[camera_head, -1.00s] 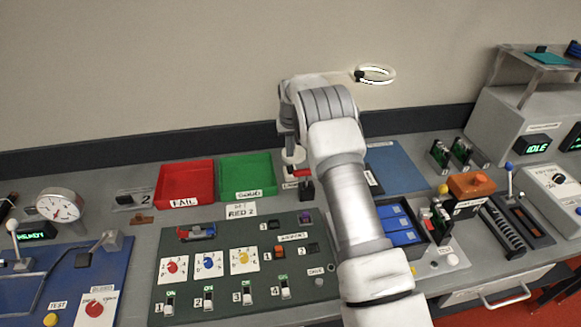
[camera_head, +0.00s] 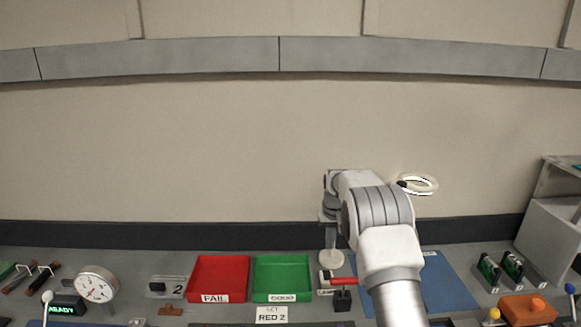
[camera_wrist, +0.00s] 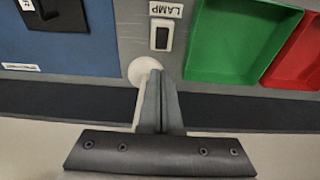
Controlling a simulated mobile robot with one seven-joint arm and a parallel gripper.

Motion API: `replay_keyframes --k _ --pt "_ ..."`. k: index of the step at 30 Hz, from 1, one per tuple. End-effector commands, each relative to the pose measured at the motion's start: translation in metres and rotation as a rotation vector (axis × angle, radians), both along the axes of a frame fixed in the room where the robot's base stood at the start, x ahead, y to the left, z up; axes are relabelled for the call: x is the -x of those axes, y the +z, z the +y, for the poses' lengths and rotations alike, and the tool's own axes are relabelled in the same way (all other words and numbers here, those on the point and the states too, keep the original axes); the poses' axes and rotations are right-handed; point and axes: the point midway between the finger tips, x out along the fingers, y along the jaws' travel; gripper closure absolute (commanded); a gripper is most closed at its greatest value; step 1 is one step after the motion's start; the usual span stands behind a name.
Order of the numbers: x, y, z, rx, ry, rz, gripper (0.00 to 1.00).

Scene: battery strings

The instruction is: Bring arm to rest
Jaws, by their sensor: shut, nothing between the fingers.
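My arm (camera_head: 390,245) reaches up from the bottom of the head view, bent over at its wrist above the back of the bench. In the wrist view my gripper (camera_wrist: 160,85) is shut with its two fingers together and nothing between them. In the head view the gripper's fingers are hard to make out beside the wrist. A round white lamp (camera_wrist: 143,71) shows close by the fingertips in the wrist view; whether they touch it I cannot tell. The switch labelled LAMP (camera_wrist: 161,35) is just beyond.
The red FAIL tray (camera_head: 219,259) and green GOOD tray (camera_head: 282,259) stand empty left of the arm. A blue mat (camera_head: 447,283) is to its right. A round gauge (camera_head: 97,284) is at far left. An orange block (camera_head: 527,309) is at right. The wall space above is clear.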

Motion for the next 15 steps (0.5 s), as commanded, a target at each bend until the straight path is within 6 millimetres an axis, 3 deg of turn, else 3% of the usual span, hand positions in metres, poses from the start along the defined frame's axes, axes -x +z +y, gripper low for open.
replay_keyframes --k 1,6,15 --pt "0.005 0.022 -0.001 -0.003 -0.004 -0.015 1.0" --pt "0.033 0.083 -0.002 -0.011 -0.012 -0.047 1.0" --pt "0.103 0.172 -0.003 -0.02 -0.017 -0.104 1.0"
